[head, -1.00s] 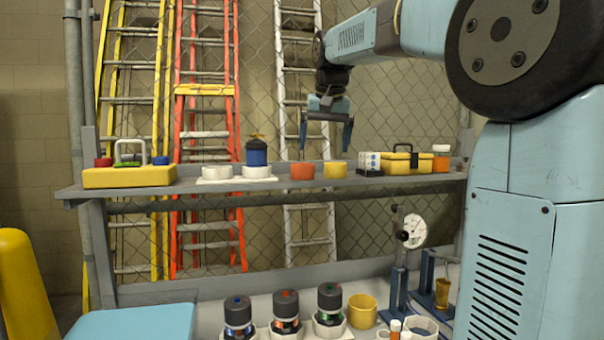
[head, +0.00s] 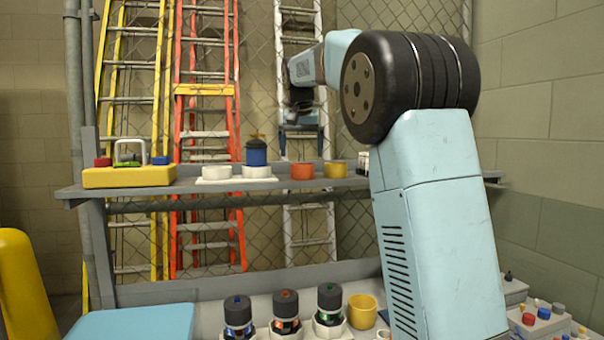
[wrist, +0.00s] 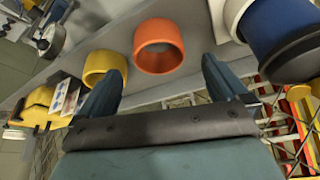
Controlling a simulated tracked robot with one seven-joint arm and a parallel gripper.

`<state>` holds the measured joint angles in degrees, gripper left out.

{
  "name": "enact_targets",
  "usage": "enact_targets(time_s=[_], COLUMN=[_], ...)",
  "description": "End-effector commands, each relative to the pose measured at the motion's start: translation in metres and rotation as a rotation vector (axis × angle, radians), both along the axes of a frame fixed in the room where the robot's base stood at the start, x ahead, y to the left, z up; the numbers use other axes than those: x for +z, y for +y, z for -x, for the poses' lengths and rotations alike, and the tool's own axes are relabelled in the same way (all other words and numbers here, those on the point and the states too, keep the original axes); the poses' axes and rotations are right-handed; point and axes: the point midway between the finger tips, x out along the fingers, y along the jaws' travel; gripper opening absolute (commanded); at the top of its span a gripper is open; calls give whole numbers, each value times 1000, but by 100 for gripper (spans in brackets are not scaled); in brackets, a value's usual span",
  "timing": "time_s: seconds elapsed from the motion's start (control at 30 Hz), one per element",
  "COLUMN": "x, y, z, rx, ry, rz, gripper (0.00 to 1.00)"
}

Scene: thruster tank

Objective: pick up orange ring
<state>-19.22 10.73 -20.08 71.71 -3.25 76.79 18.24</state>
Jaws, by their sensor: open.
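The orange ring (head: 302,171) stands on the grey shelf, between a white ring to its left and a yellow ring (head: 335,169) to its right. In the wrist view the orange ring (wrist: 159,46) is just ahead of my gripper, roughly between the lines of its two fingers and apart from them. The yellow ring (wrist: 105,67) is close to the left finger in that view. My gripper (wrist: 158,80) is open and empty. In the head view my gripper (head: 301,150) hangs above the orange ring, partly in shadow.
The shelf (head: 230,185) also bears a yellow toolbox (head: 129,176) and a blue thruster (head: 256,155) on a white ring. A chain-link fence and ladders stand behind. Several dark thrusters (head: 286,310) and a yellow cup (head: 362,311) stand on the bench below.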

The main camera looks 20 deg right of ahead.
Motion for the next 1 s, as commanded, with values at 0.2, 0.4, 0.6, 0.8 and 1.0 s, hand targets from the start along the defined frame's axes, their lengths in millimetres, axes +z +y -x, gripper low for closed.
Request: enact_targets(time_s=[0.2,0.4,0.6,0.8,1.0], x=[-15,-31,-55,-62,-62], y=[-2,-6,-10,-11,-11], z=[-5,-13,-23,-26,-26], rx=[0,0,0,-1,-1], ry=[0,1,1,0,0], rz=[0,1,1,0,0], gripper=[100,100,100,100,96])
